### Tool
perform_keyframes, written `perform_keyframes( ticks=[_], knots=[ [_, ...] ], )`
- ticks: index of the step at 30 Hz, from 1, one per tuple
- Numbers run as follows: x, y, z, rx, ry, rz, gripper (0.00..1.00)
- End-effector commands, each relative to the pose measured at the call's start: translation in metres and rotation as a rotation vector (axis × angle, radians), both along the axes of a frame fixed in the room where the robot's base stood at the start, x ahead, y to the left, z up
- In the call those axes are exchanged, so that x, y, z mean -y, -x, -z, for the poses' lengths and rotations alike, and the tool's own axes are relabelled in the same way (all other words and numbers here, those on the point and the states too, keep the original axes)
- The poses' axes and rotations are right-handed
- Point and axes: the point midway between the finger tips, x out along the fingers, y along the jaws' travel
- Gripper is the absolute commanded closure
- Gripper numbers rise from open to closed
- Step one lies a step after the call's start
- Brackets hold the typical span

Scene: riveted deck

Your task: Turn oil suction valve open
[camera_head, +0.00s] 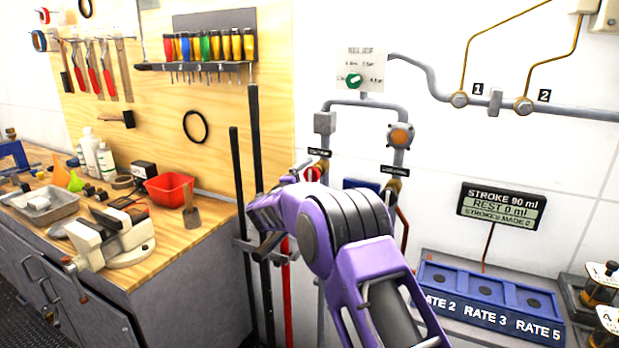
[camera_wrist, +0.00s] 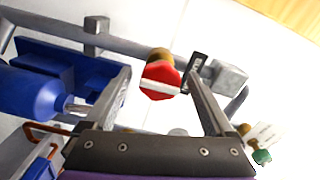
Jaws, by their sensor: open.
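A red valve knob (camera_wrist: 161,84) with a white bar across its face shows in the wrist view, mounted on a brass-coloured fitting on the pipe. My gripper (camera_wrist: 158,74) is open and empty, its two fingers apart on either side of the knob in the picture; I see no contact. In the head view the red knob (camera_head: 313,173) shows on the left vertical pipe, partly hidden by my purple arm. A second valve fitting (camera_head: 394,187) is on the right pipe. The small black labels by the valves are too small to read.
A blue cylinder (camera_wrist: 28,92) and blue bracket lie left in the wrist view. A panel with a green knob (camera_head: 354,81) is above the pipes. A workbench (camera_head: 180,236) with tools is on the left; a blue tray (camera_head: 450,279) is at lower right.

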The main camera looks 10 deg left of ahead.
Motion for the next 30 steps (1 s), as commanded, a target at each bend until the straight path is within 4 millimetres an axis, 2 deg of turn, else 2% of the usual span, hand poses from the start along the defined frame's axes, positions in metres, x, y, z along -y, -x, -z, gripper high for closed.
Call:
perform_keyframes(
  ticks=[6, 11, 24, 30],
  knots=[
    [-0.002, 0.004, 0.000, 0.000, -0.001, -0.001, 0.11],
    [-0.010, 0.024, 0.000, -0.001, 0.000, -0.003, 0.11],
    [-0.046, 0.124, 0.000, -0.001, 0.000, -0.003, 0.11],
    [-0.056, 0.153, 0.000, 0.000, 0.000, -0.001, 0.11]
  ],
)
